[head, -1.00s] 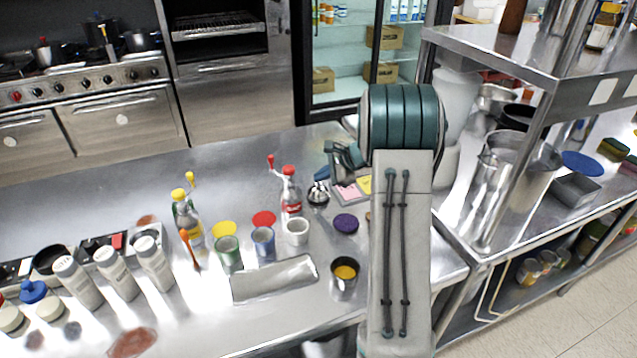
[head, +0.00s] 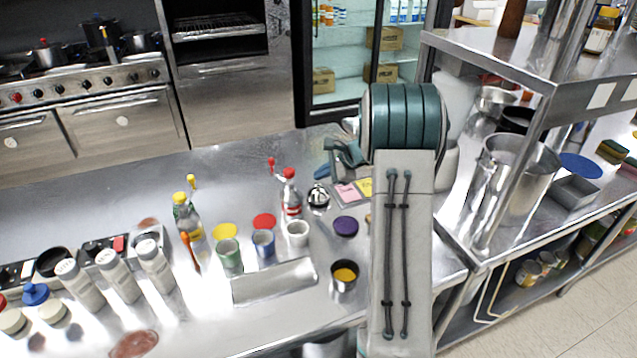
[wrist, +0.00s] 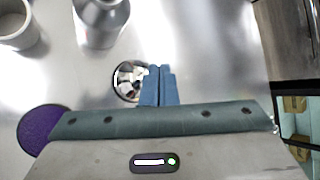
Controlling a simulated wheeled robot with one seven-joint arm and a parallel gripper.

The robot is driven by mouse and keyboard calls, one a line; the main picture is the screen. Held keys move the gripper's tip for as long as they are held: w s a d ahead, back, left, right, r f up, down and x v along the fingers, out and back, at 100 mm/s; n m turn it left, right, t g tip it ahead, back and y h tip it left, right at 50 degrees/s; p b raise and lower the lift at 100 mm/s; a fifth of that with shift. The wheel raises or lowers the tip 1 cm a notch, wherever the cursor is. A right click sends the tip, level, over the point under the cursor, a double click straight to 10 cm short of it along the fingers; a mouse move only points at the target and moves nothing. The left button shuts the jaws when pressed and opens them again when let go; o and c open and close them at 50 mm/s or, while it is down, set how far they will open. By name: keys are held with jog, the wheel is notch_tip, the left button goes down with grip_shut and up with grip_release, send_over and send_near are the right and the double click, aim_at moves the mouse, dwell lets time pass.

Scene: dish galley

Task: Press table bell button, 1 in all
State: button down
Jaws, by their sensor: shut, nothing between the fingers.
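The table bell (head: 318,197) is a small shiny chrome dome on the steel counter, just right of the red-capped bottle. It also shows in the wrist view (wrist: 129,80), left of my blue fingers and partly hidden by them. My gripper (head: 324,172) is shut and empty, with its fingers close together. In the head view it is just behind and above the bell. In the wrist view the fingertips (wrist: 159,68) are beside the dome's right edge; I cannot tell whether they touch it.
A red-capped bottle (head: 290,195) and a white cup (head: 297,233) stand left of the bell. A purple disc (head: 346,226) lies in front of it, and pink and yellow notes (head: 356,190) lie to its right. The counter behind is clear.

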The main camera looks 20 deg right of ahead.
notch_tip(320, 180, up, 5)
jog(key=p, duration=0.3)
dwell(0.4)
dwell(0.7)
jog(key=s+a+r+n+g+h, duration=0.1)
jog(key=s+a+r+n+g, duration=0.1)
jog(key=s+a+r+n, duration=0.5)
jog(key=s+a+r+n+g+h, duration=0.1)
jog(key=s+a+n, duration=0.2)
jog(key=s+a, duration=0.5)
jog(key=s+n+h, duration=0.4)
jog(key=s+n, duration=0.4)
jog(key=s, duration=1.3)
jog(key=shift+d+f+n+g, duration=0.25)
jog(key=shift+d+n+g, duration=0.15)
